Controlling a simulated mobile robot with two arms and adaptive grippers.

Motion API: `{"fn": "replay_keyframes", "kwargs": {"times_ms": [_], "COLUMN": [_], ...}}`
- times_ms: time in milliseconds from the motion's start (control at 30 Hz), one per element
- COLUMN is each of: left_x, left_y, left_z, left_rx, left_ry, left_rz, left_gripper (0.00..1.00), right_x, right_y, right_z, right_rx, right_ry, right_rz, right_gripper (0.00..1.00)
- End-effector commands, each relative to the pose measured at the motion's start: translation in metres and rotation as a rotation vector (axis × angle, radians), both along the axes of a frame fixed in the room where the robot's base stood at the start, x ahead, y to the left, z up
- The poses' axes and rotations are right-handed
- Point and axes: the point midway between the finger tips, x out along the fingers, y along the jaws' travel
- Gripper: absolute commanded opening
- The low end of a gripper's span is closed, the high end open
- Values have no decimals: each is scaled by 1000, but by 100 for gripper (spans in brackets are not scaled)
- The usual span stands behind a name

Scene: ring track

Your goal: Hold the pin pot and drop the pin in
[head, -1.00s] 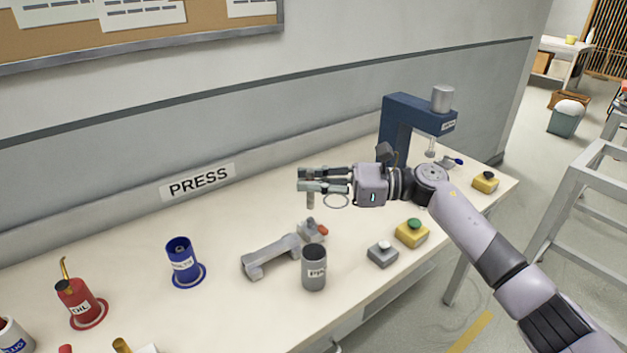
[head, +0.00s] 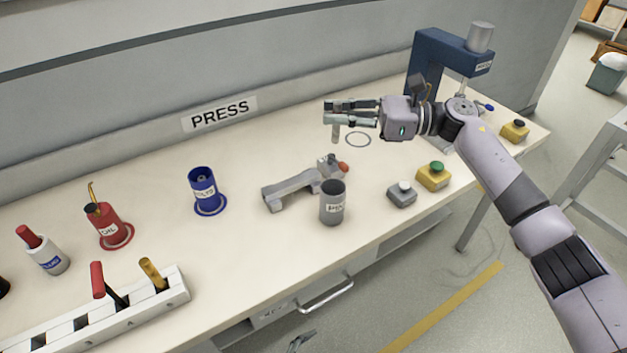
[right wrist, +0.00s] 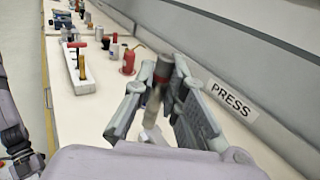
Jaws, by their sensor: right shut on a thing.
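The pin pot (head: 332,208) is a dark grey open cylinder with a white label. It stands upright near the bench's front edge. My right gripper (head: 337,112) is in front of the blue press, behind the pot. It is shut on a small grey pin (head: 335,134), which hangs down from its fingertips. The right wrist view shows the pin (right wrist: 157,88) between the fingers of the right gripper (right wrist: 163,75). A small grey tip at the bottom edge of the head view looks like my left gripper (head: 302,341); its jaws cannot be made out.
A grey fixture (head: 292,187) lies left of the pot. A grey button box (head: 402,196) and a yellow one (head: 433,177) are to its right. A thin grey ring (head: 358,139) marks the bench behind. A blue pot (head: 203,186) stands left. The blue press (head: 428,62) is behind.

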Motion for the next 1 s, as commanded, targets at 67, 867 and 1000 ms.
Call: {"fn": "replay_keyframes", "kwargs": {"times_ms": [67,867,1000], "left_x": [13,138,175], "left_y": [-24,-47,-11], "left_z": [41,414,415], "left_rx": [-21,-239,-366], "left_ry": [-125,-765,-550], "left_rz": [-91,-88,87], "left_gripper": [70,70,70], "right_x": [0,0,0], "right_y": [0,0,0], "right_z": [0,0,0], "right_rx": [1,1,1], "right_ry": [0,0,0], "right_rz": [0,0,0], "right_gripper": [0,0,0]}}
